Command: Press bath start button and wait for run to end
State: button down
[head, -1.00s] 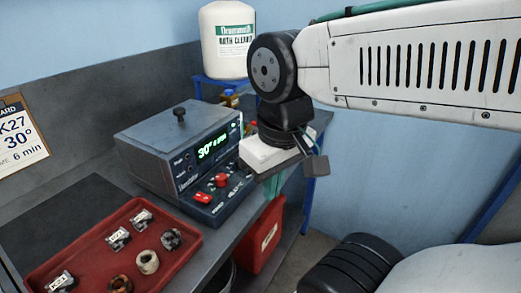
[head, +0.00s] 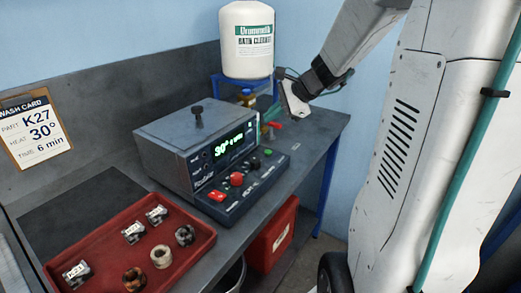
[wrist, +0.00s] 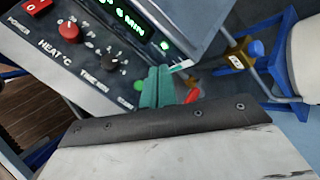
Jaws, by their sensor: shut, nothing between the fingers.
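The grey bath unit (head: 165,145) stands on the bench with its front control panel (head: 240,186) facing right. Its display (head: 228,146) is lit green and shows 30° and minutes; the wrist view shows "6 MIN" on the display (wrist: 132,18). The green start button (head: 268,152) is at the panel's right end. In the wrist view a green patch, apparently this button (wrist: 140,85), shows beside my fingers. My gripper (head: 268,114) is shut and empty, its teal fingers (wrist: 160,72) in front of the panel's end in the wrist view. I cannot tell whether they touch the button.
The panel also has a red power switch (head: 217,195), a red heat knob (head: 236,179) and a black timer knob (head: 254,163). A white cleaner drum (head: 247,60) stands behind on a blue stand. A red parts tray (head: 105,235) is at front left. A wash card (head: 35,130) reads K27, 30°, 6 min.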

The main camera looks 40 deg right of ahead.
aim_at(268, 152)
jog(key=shift+w+d, duration=0.1)
jog(key=shift+d, duration=0.25)
jog(key=shift+f, duration=0.1)
jog(key=shift+f, duration=4.35)
jog(key=shift+a+f, duration=0.1)
jog(key=shift+f, duration=0.05)
jog(key=shift+f, duration=0.25)
jog(key=shift+f, duration=0.45)
jog(key=shift+r, duration=0.85)
